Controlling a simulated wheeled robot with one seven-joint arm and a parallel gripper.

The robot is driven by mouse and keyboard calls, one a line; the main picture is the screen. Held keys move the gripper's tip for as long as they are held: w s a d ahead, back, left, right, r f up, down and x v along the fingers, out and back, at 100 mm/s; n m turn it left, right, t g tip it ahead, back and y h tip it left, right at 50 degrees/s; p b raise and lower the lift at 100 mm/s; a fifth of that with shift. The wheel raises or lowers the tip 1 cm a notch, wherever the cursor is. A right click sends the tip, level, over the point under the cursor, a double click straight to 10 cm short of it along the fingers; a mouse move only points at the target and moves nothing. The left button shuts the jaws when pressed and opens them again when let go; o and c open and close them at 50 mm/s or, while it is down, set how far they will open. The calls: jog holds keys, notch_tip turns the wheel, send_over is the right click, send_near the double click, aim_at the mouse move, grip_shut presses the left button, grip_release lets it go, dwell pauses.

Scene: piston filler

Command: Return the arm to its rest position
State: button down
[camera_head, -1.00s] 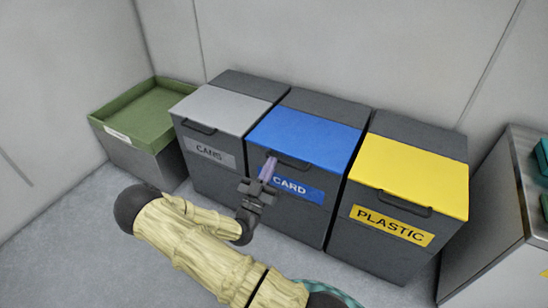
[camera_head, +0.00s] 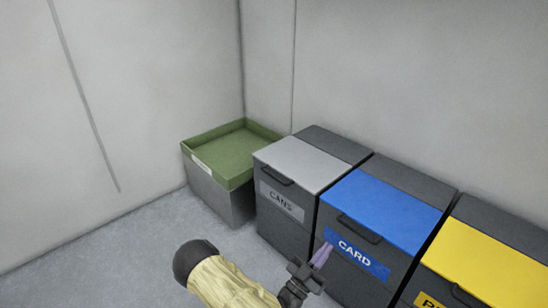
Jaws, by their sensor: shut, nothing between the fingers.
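My gripper (camera_head: 321,256) shows at the bottom of the head view, at the end of my pale-sleeved arm. Its pale purple fingers are shut with nothing between them and point up and to the right. In the picture the fingers overlap the lower left front of the bin labelled CARD, left of its label. I cannot tell how far they are from the bin's face. My arm is bent, and its lower part is cut off by the bottom edge.
The blue-lidded CARD bin (camera_head: 380,212) stands between the grey-lidded CANS bin (camera_head: 303,163) and a yellow-lidded bin (camera_head: 485,255), cut off at right. All lids are closed. A green tray (camera_head: 231,156) tops a grey box in the corner. Floor is clear at left.

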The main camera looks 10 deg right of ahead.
jog(key=w+d+f+g+y+p, duration=0.1)
jog(key=w+f+g+y+p, duration=0.15)
jog(key=w+g+y, duration=0.4)
jog(key=s+a+r+n+y+p, duration=0.2)
jog(key=a+r+y, duration=0.4)
jog(key=y, duration=0.4)
jog(key=s+a+r+n+g+y+p, duration=0.4)
jog(key=s+r+n, duration=0.6)
jog(key=s+r, duration=0.5)
notch_tip(320, 180, up, 38)
jog(key=p, duration=3.7)
jog(key=shift+s+a+f+p, duration=0.15)
jog(key=shift+a+p, duration=0.2)
jog(key=shift+a, duration=0.05)
jog(key=shift+t+y, duration=0.25)
